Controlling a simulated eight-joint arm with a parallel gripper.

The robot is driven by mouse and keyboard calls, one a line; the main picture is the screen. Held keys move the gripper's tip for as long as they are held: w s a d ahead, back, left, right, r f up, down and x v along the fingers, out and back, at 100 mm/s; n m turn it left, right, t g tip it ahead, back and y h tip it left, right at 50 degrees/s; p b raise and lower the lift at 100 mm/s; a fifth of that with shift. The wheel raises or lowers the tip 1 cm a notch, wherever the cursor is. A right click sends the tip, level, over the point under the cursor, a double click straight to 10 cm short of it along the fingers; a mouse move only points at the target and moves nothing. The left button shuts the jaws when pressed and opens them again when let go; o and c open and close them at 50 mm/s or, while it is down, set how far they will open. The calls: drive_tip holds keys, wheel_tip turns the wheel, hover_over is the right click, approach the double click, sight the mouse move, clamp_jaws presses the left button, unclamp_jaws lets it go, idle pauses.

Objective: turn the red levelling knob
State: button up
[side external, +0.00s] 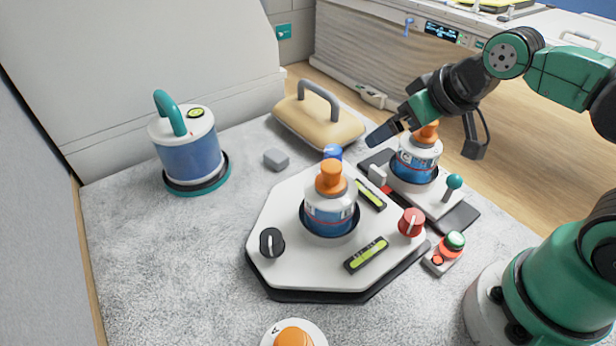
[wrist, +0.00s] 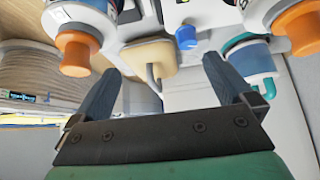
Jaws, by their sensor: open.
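The red levelling knob (side external: 411,222) sits at the right corner of the white levelling plate (side external: 290,270) in the side view, with a pale pointer line on top. A black knob (side external: 271,242) and a blue knob (side external: 332,152) sit at other corners. My gripper (side external: 382,134) is in the air above and behind the plate, beside the orange-capped bottle at the back right. In the wrist view my gripper (wrist: 160,85) has its two fingers wide apart with nothing between them. The red knob does not clearly show in the wrist view.
Another bottle (side external: 415,160) stands on a sliding base with a teal-knobbed lever (side external: 453,183). A red-green button unit (side external: 446,252) lies right of the red knob.

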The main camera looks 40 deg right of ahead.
sight(415, 216)
drive_tip(key=c, duration=0.3)
drive_tip(key=s+a+n+g, duration=0.1)
drive_tip(key=n, duration=0.1)
drive_tip(key=s+f+n+g, duration=0.1)
drive_tip(key=n, duration=0.1)
drive_tip(key=s+a+n+g, duration=0.1)
drive_tip(key=s+n, duration=0.1)
drive_tip(key=shift+a+f+n+g, duration=0.3)
drive_tip(key=shift+f+g, duration=0.05)
drive_tip(key=shift+g, duration=0.05)
drive_tip(key=shift+c, duration=0.8)
drive_tip(key=s+n+g, duration=0.1)
drive_tip(key=s+n, duration=0.1)
drive_tip(key=n, duration=0.1)
drive_tip(key=s+a+n+g, duration=0.1)
drive_tip(key=s+n+g, duration=0.1)
drive_tip(key=shift+a+f+n, duration=0.1)
drive_tip(key=shift+f+n, duration=0.05)
drive_tip(key=shift+n, duration=0.25)
drive_tip(key=shift+s+f+g, duration=0.1)
drive_tip(key=shift+f+g, duration=0.05)
drive_tip(key=shift+g, duration=0.15)
drive_tip(key=shift+f, duration=2.65)
drive_tip(key=shift+c, duration=0.2)
clamp_jaws()
